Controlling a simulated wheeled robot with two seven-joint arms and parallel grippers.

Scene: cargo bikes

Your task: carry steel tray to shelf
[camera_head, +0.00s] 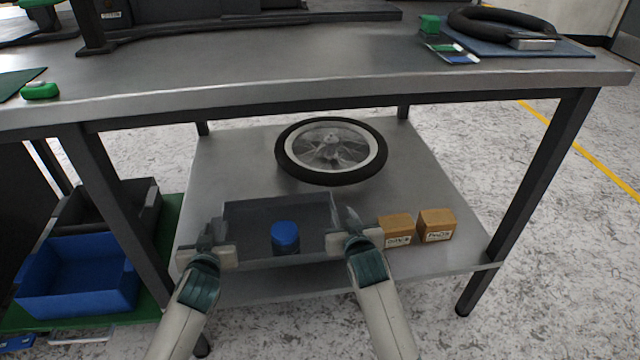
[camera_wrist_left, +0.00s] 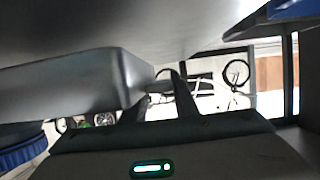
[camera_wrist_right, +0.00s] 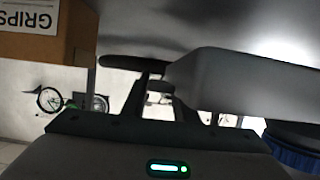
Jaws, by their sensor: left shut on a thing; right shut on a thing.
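The steel tray (camera_head: 240,218) is a grey open box over the front of the lower shelf (camera_head: 225,160). A jar with a blue lid (camera_head: 285,234) stands in it. My left gripper (camera_head: 217,238) is shut on the tray's left end, and my right gripper (camera_head: 350,226) is shut on its right end. The tray also shows close up in the left wrist view (camera_wrist_left: 75,85) and the right wrist view (camera_wrist_right: 245,85). I cannot tell whether the tray's underside touches the shelf.
A spoked wheel (camera_head: 332,151) lies on the shelf behind the tray. Two cardboard boxes (camera_head: 397,230) (camera_head: 436,225) sit just right of my right gripper. The steel worktop (camera_head: 300,70) is above, with table legs (camera_head: 120,210) (camera_head: 530,190) on both sides. A blue bin (camera_head: 78,272) stands at left.

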